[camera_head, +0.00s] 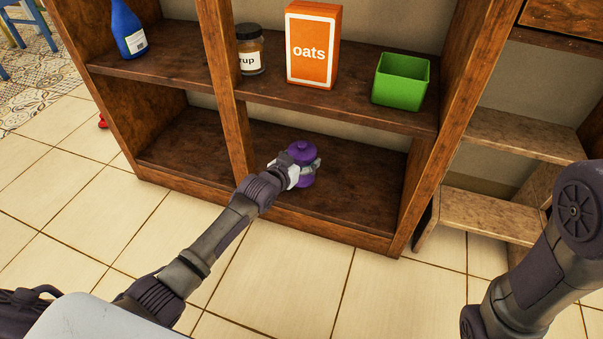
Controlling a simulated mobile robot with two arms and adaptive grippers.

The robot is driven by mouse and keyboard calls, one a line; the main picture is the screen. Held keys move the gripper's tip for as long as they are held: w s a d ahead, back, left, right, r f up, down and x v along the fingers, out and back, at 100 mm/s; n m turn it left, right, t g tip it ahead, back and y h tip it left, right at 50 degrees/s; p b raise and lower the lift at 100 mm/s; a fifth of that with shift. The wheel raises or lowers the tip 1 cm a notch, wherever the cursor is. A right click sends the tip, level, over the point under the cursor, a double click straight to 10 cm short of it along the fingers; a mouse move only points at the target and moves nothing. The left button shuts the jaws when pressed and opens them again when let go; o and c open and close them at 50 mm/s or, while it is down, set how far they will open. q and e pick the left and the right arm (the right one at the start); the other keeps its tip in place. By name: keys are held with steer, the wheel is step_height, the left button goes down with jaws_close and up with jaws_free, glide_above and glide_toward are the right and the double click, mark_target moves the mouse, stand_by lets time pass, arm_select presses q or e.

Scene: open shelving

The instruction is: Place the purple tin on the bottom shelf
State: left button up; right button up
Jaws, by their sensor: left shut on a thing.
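The purple tin (301,150) has a knobbed lid and is upright in the right compartment of the bottom shelf (350,205). My left gripper (302,171) reaches in from the front left and is shut on the tin, its fingers around the tin's middle and hiding part of it. I cannot tell whether the tin's base touches the shelf board. My right arm shows at the lower right, but its gripper is out of view.
The shelf above holds a blue bottle (129,32), a syrup jar (249,50), an orange oats box (313,47) and a green bin (400,82). An upright divider (226,85) stands left of the tin. The bottom shelf is bare right of the tin. A wooden step unit (500,207) stands at right.

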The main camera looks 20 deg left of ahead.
mark_target(306, 180)
arm_select(q)
step_height(306, 180, down, 4)
steer(key=b, duration=0.3)
steer(key=shift+f+b, duration=0.1)
steer(key=shift+b, duration=0.25)
steer(key=shift+r, duration=0.2)
steer(key=shift+f, duration=0.1)
steer(key=o, duration=1.2)
